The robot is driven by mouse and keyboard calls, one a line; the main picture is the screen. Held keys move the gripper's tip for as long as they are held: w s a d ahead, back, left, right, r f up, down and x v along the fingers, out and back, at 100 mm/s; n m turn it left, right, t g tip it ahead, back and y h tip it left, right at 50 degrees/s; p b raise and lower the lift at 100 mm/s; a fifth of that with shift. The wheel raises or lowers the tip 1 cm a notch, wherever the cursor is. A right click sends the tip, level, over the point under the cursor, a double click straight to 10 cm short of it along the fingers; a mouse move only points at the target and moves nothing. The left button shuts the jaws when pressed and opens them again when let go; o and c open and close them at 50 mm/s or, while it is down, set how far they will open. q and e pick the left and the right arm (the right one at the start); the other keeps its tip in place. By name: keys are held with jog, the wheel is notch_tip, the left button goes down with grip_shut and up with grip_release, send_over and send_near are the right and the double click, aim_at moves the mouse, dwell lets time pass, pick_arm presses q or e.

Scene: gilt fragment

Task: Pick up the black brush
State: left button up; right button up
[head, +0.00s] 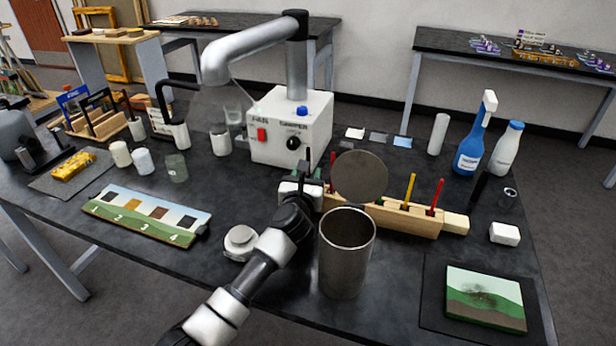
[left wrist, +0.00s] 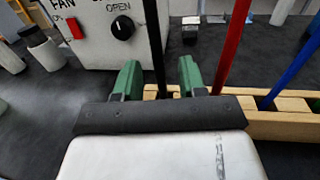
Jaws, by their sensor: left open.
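The black brush (left wrist: 154,45) stands upright in a wooden brush holder (left wrist: 275,126). In the head view the black brush (head: 308,160) shows as a thin dark handle at the left end of the holder (head: 400,219). My left gripper (head: 314,180) is at that end, its green fingers apart. In the left wrist view the left gripper (left wrist: 158,80) has one finger on each side of the black handle, with visible gaps. I cannot tell whether the handle is between the fingertips or just beyond them. The brush's lower end is hidden. My right gripper is not in view.
Red (left wrist: 232,45) and blue (left wrist: 292,68) handles stand to the right in the holder. A fume extractor box (head: 291,128) is close behind. A metal can (head: 345,262) and a round grey disc (head: 360,177) are right of my arm. A painted panel (head: 485,298) lies at front right.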

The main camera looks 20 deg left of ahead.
pick_arm(q)
jog(key=shift+w+a, duration=0.1)
jog(key=shift+w, duration=0.65)
grip_shut()
